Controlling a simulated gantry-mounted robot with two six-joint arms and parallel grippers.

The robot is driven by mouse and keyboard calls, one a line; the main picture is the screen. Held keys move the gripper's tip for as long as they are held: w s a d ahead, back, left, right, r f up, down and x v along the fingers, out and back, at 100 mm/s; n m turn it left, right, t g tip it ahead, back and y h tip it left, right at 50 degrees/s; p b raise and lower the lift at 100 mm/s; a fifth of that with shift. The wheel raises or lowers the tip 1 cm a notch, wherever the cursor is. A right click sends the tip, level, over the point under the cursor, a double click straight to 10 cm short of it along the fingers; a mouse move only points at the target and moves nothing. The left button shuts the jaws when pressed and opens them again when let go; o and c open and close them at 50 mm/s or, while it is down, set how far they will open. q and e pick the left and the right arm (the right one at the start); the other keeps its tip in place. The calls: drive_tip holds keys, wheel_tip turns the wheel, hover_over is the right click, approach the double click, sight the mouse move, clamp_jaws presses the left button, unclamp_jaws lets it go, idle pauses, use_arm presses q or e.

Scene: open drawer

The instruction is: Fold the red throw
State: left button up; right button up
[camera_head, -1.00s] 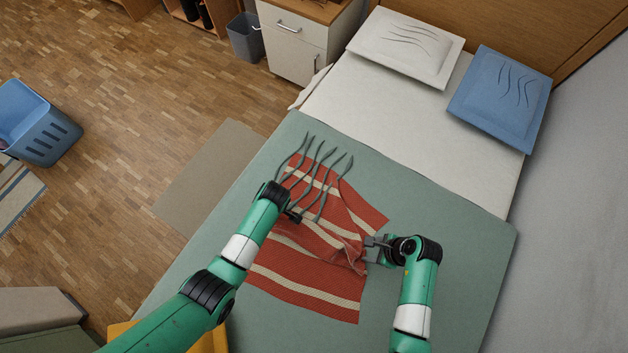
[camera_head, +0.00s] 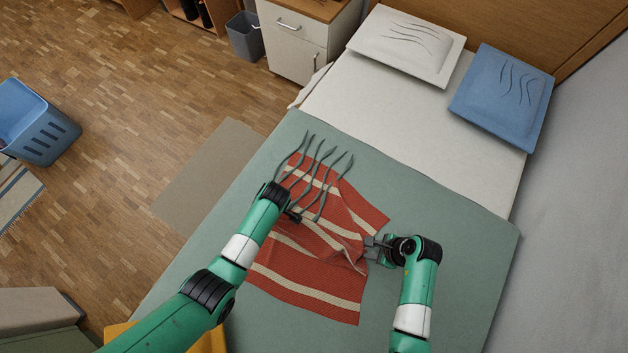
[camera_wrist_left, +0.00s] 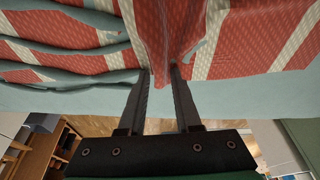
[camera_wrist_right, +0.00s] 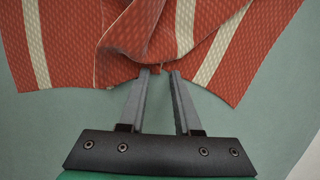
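The red throw (camera_head: 310,280) with cream stripes lies on the green bed cover, with wrinkles between my two grippers. My left gripper (camera_head: 294,215) is at its left edge, partly hidden by the arm. My right gripper (camera_head: 372,243) is at the throw's right edge.
The green bed cover (camera_head: 450,270) is clear to the right of the throw. Dark wavy strips (camera_head: 318,175) show at the throw's upper left. A white pillow (camera_head: 405,45) and a blue pillow (camera_head: 502,97) lie at the head end. A nightstand (camera_head: 295,52) stands beside the bed.

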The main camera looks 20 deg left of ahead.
use_arm(q)
clamp_jaws()
use_arm(e)
clamp_jaws()
use_arm(q)
drive_tip(key=shift+s, duration=0.1)
